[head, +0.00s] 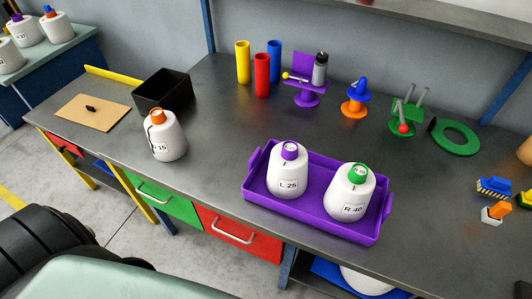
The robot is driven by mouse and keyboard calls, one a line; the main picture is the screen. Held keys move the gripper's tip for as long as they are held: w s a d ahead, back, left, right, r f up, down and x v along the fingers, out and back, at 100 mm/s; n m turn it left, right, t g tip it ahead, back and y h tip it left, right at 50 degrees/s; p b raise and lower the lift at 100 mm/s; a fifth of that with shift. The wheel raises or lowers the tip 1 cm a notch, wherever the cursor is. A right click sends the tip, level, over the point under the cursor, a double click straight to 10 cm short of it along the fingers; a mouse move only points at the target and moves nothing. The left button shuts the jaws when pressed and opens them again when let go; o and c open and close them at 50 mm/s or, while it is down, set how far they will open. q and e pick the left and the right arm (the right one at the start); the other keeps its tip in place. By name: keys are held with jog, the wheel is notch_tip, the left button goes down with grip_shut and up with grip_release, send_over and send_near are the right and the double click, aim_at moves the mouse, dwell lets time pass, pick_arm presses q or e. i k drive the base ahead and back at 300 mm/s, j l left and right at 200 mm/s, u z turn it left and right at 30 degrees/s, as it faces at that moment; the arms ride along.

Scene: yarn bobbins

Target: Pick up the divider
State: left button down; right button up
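A flat tan board (85,112) lies on the left part of the grey workbench (230,120); it looks like the divider. A small dark spot or object is at its middle, too small to make out. A yellow strip (107,73) stands along the bench edge behind the board. Neither of my grippers shows in the head view.
A black open box (163,88) stands right of the board, with a white orange-topped bobbin (166,138) near it. A purple tray (316,226) holds two white bobbins. Colored tubes and small stands line the back. Bare bench lies in the middle.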

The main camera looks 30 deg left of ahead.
aim_at(95, 113)
jog(key=k+u, duration=0.1)
jog(key=u, duration=2)
jog(key=i+z, duration=0.15)
jog(key=z, duration=0.4)
jog(key=i+j+z, duration=0.35)
jog(key=j, duration=0.3)
jog(key=i+j+z, duration=0.2)
jog(key=j, duration=0.15)
jog(key=j+z, duration=0.15)
jog(key=j, duration=0.2)
